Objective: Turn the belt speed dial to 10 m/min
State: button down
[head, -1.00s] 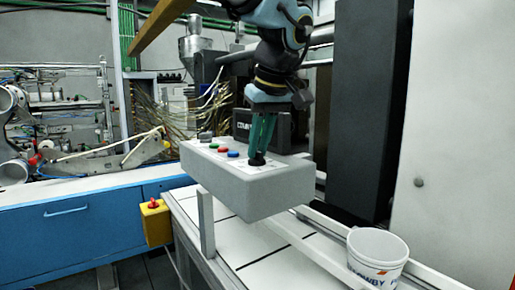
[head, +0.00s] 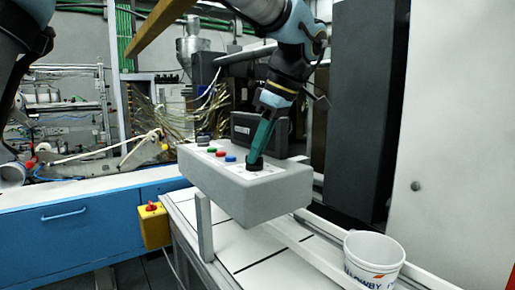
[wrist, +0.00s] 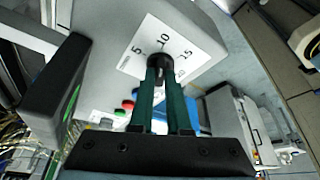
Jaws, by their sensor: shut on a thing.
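The belt speed dial is a small black knob (head: 255,163) on the top face of a grey control box (head: 235,193). The 10 lies just beyond the knob, near the line of my fingers; the knob's own pointer mark is too hidden to read. My gripper (head: 257,155) is shut on the knob, its green fingers (wrist: 160,72) on either side of it.
Green, red and blue buttons (head: 220,154) lie left of the dial on the box. A dark display (head: 262,132) stands behind it. A yellow box with a red button (head: 152,222) hangs at left. A white bucket (head: 373,262) stands on the conveyor at right.

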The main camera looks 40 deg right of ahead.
dwell(0.4)
jog(key=c, duration=0.9)
grip_release()
jog(key=shift+r, duration=0.1)
jog(key=v, duration=1)
jog(key=shift+s+d+r, duration=0.1)
jog(key=shift+r, duration=0.2)
